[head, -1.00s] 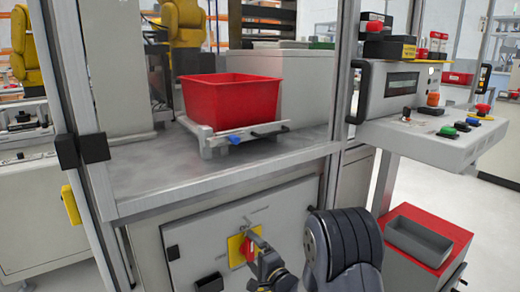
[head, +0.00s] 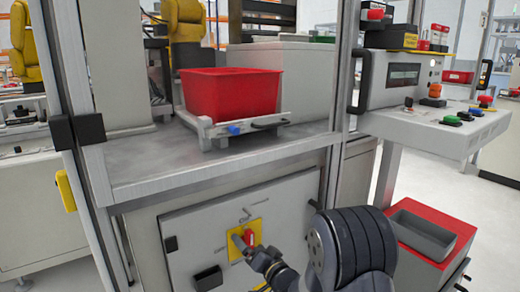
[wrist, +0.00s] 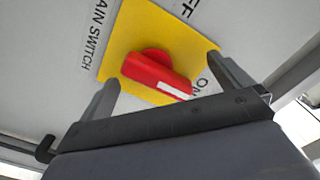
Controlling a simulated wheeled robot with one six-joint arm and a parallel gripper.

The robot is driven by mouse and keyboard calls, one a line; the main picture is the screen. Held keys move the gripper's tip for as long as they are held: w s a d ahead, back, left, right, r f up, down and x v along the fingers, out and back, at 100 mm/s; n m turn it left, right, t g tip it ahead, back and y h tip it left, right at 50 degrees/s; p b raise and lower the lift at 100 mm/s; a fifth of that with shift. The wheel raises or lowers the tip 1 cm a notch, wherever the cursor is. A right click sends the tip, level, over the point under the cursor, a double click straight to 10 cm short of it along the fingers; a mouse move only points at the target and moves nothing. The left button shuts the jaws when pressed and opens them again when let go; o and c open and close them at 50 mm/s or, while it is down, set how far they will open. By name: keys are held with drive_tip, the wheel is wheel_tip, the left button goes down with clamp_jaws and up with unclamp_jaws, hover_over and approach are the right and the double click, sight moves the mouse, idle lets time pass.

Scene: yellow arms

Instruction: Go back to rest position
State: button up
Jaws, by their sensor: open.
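The red main switch knob (head: 250,237) sits on a yellow plate (head: 258,225) on the grey cabinet front. In the wrist view the knob (wrist: 155,70) shows a white mark on its lower right end, near the letters ON. My gripper (head: 243,247) is in front of the switch, to the lower left of the knob in the head view. In the wrist view my gripper (wrist: 164,70) is open, with one finger on each side of the knob. Gaps show between fingers and knob; the depth between them is hard to tell.
Above the switch is a metal worktop (head: 170,172) with a red bin (head: 230,95). A frame post (head: 337,100) and a control console (head: 440,128) stand to the right. A red box with a grey tray (head: 422,232) is low at right. Open floor shows beyond.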

drive_tip(key=n+b, duration=0.1)
drive_tip(key=n, duration=0.3)
drive_tip(key=shift+a+f+n, duration=0.1)
drive_tip(key=shift+f+n, duration=0.05)
drive_tip(key=shift+n, duration=0.25)
drive_tip(key=shift+s+d+f+n+b, duration=0.15)
drive_tip(key=shift+s+n+b, duration=0.15)
drive_tip(key=shift+n, duration=0.65)
drive_tip(key=shift+s+d+r+n+b, duration=0.15)
drive_tip(key=shift+s+n, duration=0.15)
drive_tip(key=shift+n, duration=0.65)
